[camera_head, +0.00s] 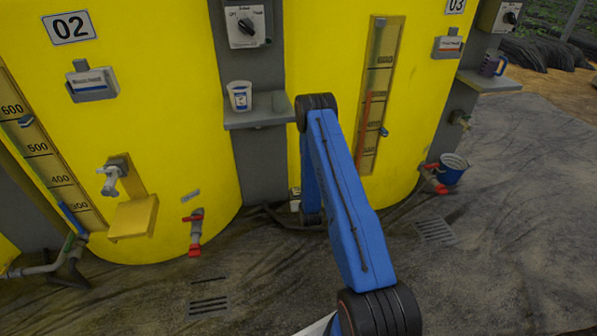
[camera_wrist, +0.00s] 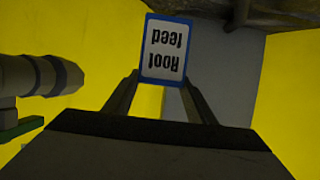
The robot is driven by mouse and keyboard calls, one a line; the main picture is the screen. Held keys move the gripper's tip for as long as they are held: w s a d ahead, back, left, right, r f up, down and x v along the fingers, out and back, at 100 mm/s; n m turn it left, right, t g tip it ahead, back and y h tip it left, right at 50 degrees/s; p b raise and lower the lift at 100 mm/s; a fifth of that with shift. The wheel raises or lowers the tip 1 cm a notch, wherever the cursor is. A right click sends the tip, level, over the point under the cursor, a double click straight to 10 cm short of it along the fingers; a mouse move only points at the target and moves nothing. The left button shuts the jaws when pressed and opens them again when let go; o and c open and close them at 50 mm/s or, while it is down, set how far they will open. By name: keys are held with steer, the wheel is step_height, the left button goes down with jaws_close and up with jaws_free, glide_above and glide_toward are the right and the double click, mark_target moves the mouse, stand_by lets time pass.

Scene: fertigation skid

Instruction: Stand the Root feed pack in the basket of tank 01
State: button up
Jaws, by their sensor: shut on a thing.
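The Root feed pack (camera_wrist: 163,50) is a small white pack with a blue border, its lettering upside down in the wrist view. My gripper (camera_wrist: 161,82) is shut on it, one finger on each side. In the head view my blue arm reaches away toward the dark post between two yellow tanks; the gripper and pack are hidden there. No tank marked 01 and no basket of it can be made out. The plates in the head view read 02 (camera_head: 70,27) and 03 (camera_head: 456,5).
A grey shelf (camera_head: 258,119) holds a white cup (camera_head: 240,96). Taps (camera_head: 112,177) and red-handled valves (camera_head: 195,232) jut from the tanks. A grey pipe fitting (camera_wrist: 40,76) is left of the pack. Open floor (camera_head: 510,220) lies right.

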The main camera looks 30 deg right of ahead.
steer(key=shift+f, duration=4.7)
steer(key=shift+f, duration=0.15)
steer(key=o, duration=1.4)
